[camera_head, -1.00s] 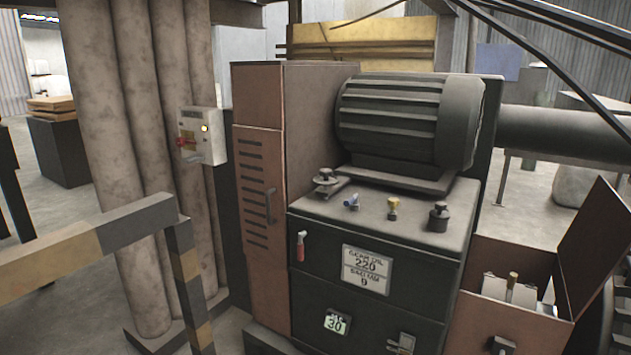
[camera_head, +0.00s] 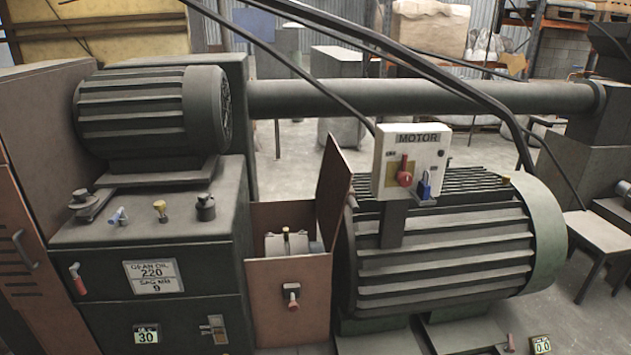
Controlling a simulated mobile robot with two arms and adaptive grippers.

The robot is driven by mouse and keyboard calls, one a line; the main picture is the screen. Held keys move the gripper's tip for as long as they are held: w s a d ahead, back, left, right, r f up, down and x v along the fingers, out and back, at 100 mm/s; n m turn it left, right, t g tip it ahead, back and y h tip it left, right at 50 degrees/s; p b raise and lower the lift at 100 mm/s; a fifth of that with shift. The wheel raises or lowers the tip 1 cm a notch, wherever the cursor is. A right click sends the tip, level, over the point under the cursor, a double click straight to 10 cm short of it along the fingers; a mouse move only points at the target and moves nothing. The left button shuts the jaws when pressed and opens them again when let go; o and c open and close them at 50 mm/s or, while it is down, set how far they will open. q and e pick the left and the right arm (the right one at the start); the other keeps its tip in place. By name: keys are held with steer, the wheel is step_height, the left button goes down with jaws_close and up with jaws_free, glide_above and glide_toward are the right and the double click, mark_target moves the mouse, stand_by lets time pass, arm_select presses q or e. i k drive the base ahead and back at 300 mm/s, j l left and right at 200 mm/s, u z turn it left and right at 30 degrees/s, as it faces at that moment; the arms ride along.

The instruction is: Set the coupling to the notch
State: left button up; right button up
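A pale grey cylindrical part (camera_head: 287,243), which looks like the coupling, sits inside an open brown guard box (camera_head: 290,275) between the dark gearbox housing and the big motor. A small brass-coloured piece (camera_head: 286,232) stands up from its top. The guard's lid (camera_head: 332,190) stands open at the right. A latch or knob (camera_head: 292,296) is on the guard's front. The lower part of the coupling is hidden by the guard's front wall, and I cannot make out a notch. Neither of my grippers is in view.
The large ribbed motor (camera_head: 440,250) stands right of the guard. A motor switch box (camera_head: 411,160) with a red handle and a blue padlock (camera_head: 425,186) stands before it. Small displays read 30 (camera_head: 146,335) and 0.0 (camera_head: 541,345). Black cables cross above.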

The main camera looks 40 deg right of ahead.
mark_target(287, 243)
steer(key=k+l+z, duration=0.1)
steer(key=l, duration=0.25)
steer(key=k+l, duration=0.25)
steer(key=k+l+z, duration=0.15)
steer(key=l, duration=0.35)
steer(key=k+l+z, duration=0.1)
steer(key=l, duration=0.25)
steer(key=k+l, duration=0.2)
steer(key=l, duration=0.2)
steer(key=k+l+z, duration=0.15)
steer(key=l, duration=0.25)
steer(key=i+j+z, duration=0.25)
steer(key=i+j, duration=0.2)
steer(key=j, duration=0.25)
steer(key=i+j+z, duration=0.15)
steer(key=j, duration=0.2)
steer(key=i+j+z, duration=0.15)
steer(key=j, duration=0.25)
steer(key=i, duration=0.05)
